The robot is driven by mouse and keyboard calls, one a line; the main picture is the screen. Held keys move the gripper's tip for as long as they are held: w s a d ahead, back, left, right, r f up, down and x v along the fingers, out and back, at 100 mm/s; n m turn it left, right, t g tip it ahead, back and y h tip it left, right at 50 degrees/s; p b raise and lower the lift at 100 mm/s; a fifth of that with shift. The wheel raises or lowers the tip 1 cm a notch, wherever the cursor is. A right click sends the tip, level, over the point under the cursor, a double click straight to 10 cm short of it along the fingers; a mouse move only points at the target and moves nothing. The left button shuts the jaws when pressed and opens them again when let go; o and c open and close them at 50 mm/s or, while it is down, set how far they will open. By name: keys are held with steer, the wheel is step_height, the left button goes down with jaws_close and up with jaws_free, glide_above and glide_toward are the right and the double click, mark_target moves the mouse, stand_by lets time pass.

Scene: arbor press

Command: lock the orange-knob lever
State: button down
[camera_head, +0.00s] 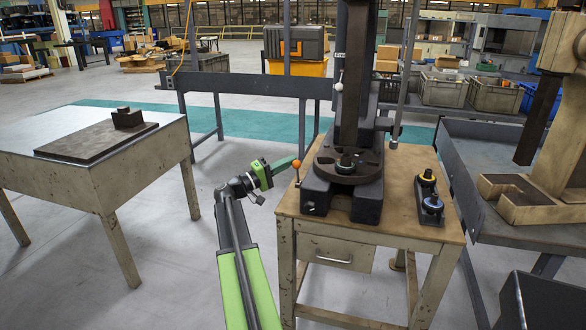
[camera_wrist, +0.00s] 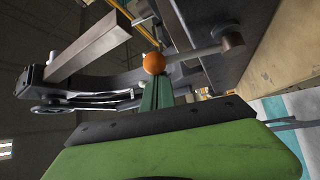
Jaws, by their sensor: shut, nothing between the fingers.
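The orange knob (camera_head: 296,164) is the end of a short lever at the left side of the arbor press (camera_head: 370,205). In the wrist view the orange knob (camera_wrist: 154,63) sits just beyond my fingertips, and its grey lever rod (camera_wrist: 195,52) runs right to a dark round pivot (camera_wrist: 232,40). My gripper (camera_head: 293,160) reaches in from the left in the head view, with its tip at the knob. In the wrist view its green fingers (camera_wrist: 157,88) are together and empty. I cannot tell whether they touch the knob.
The press stands on a wooden bench (camera_head: 400,228) with a drawer. Black fittings with yellow and blue rings (camera_head: 428,190) stand at the bench's right. A metal table (camera_head: 70,140) with a dark plate is at left. The floor between is clear.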

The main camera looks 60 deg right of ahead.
steer(key=a+f+m+g+b, duration=0.1)
steer(key=m+g+b, duration=0.1)
steer(key=b, duration=0.1)
steer(key=a+f+m+g+b, duration=0.1)
steer(key=a+m+g+b, duration=0.1)
steer(key=b, duration=0.1)
steer(key=a+f+m+g+b, duration=0.1)
steer(key=m+b, duration=0.2)
steer(key=shift+s+a+f+g+b, duration=0.2)
steer(key=shift+s+a+g+b, duration=0.1)
steer(key=shift+s+g+b, duration=0.1)
steer(key=shift+s+a+f+b, duration=0.25)
steer(key=shift+a+f+b, duration=0.8)
steer(key=shift+a+b, duration=0.15)
steer(key=shift+s+f, duration=0.1)
steer(key=shift+f, duration=0.05)
